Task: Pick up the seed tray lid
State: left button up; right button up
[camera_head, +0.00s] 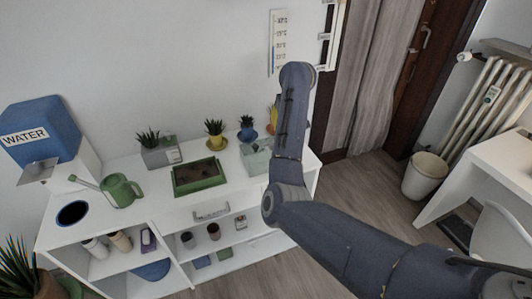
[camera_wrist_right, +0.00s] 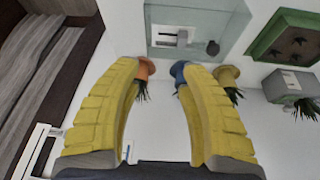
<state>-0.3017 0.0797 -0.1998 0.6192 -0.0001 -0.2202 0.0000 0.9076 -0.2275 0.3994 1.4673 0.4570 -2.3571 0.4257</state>
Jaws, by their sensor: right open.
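The seed tray lid, a clear see-through box-like cover (camera_head: 256,160), sits on the white desk top just right of the green seed tray (camera_head: 199,177) with dark soil. In the right wrist view the lid (camera_wrist_right: 162,41) is at the top centre and the seed tray (camera_wrist_right: 257,48) at the top right. My right gripper (camera_wrist_right: 162,68) is open and empty, its yellow fingers apart, with the lid beyond the fingertips. In the head view my right arm hides most of this gripper. My left gripper is out of view.
Small potted plants stand behind the tray and lid: a yellow pot (camera_head: 216,141), a blue pot (camera_head: 247,134) and an orange pot (camera_wrist_right: 146,67). A grey planter (camera_head: 160,155), green watering can (camera_head: 121,190) and blue water dispenser (camera_head: 42,132) stand further left.

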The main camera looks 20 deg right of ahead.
notch_tip(320, 180, up, 3)
jog(key=s+a+y, duration=0.1)
jog(key=a, duration=0.2)
send_near(266, 153)
jog(key=shift+n, duration=0.3)
jog(key=w+f, duration=0.2)
jog(key=w+d+f, duration=0.1)
jog(key=w+f, duration=0.1)
jog(key=w+d+f, duration=0.1)
jog(key=w+f, duration=0.1)
jog(key=shift+w+f, duration=0.3)
jog(key=shift+w, duration=0.05)
jog(key=shift+c, duration=0.3)
grip_shut()
